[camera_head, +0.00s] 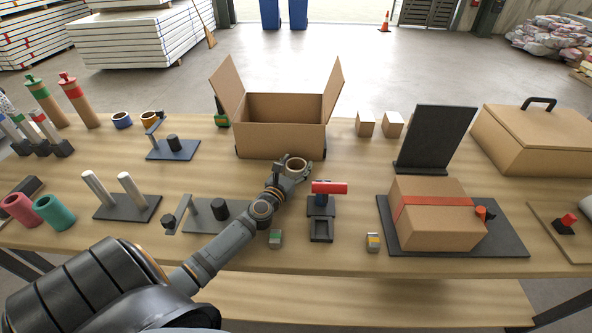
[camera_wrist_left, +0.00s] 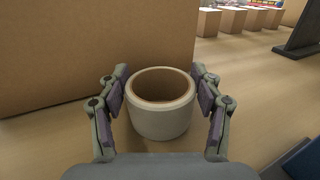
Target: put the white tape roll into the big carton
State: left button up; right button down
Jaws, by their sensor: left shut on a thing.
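The white tape roll (camera_wrist_left: 160,120) is between the two fingers of my left gripper (camera_wrist_left: 162,100) in the left wrist view, upright with its open core facing up. The left gripper is shut on it. In the head view the gripper (camera_head: 296,168) and the roll (camera_head: 297,164) are just in front of the big carton (camera_head: 282,140). The carton stands open at the back middle of the table, with flaps raised at left and right. Its front wall (camera_wrist_left: 90,50) fills the upper left of the wrist view. My right gripper does not show.
A red-handled device (camera_head: 328,188) stands right of my left arm. A taped box (camera_head: 433,215) on a dark mat and a black upright panel (camera_head: 436,138) are further right. Blue (camera_head: 121,120) and orange (camera_head: 149,117) rolls and a green bottle (camera_head: 221,113) stand left of the carton.

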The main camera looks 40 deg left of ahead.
pick_arm(q)
jog(key=shift+r, duration=0.15)
jog(key=shift+f, duration=0.25)
jog(key=o, duration=1.1)
jog(key=shift+s, duration=0.1)
jog(key=shift+o, duration=0.2)
jog(key=shift+r, duration=0.15)
